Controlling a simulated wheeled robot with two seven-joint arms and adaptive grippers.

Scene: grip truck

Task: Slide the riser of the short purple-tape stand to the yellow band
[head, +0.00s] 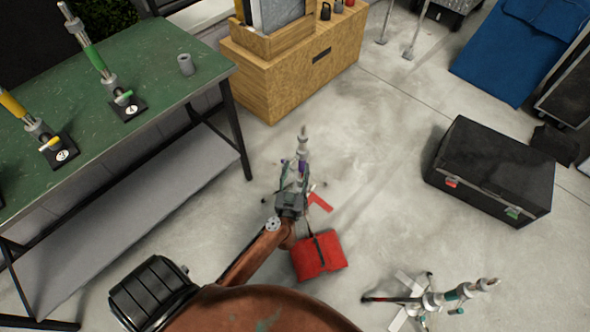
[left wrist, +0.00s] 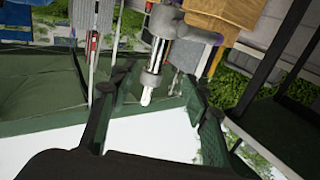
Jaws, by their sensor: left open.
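The short stand with purple tape (head: 302,165) stands on the concrete floor in the middle of the head view, with its grey and chrome riser (head: 302,145) pointing up the picture. My left gripper (head: 291,196) is at the stand and hides part of it. In the left wrist view, the open green fingers (left wrist: 160,88) lie on both sides of a chrome tube with a grey collar (left wrist: 151,79) and a white end. I cannot tell whether the fingers touch it. I cannot make out the yellow band on this stand. My right gripper is not in view.
A red bag (head: 318,256) lies on the floor beside my left forearm. Another stand with teal tape (head: 450,295) is at lower right. A green bench (head: 165,60) holds stands at left. A wooden cabinet (head: 290,75) and a black case (head: 495,168) border clear floor.

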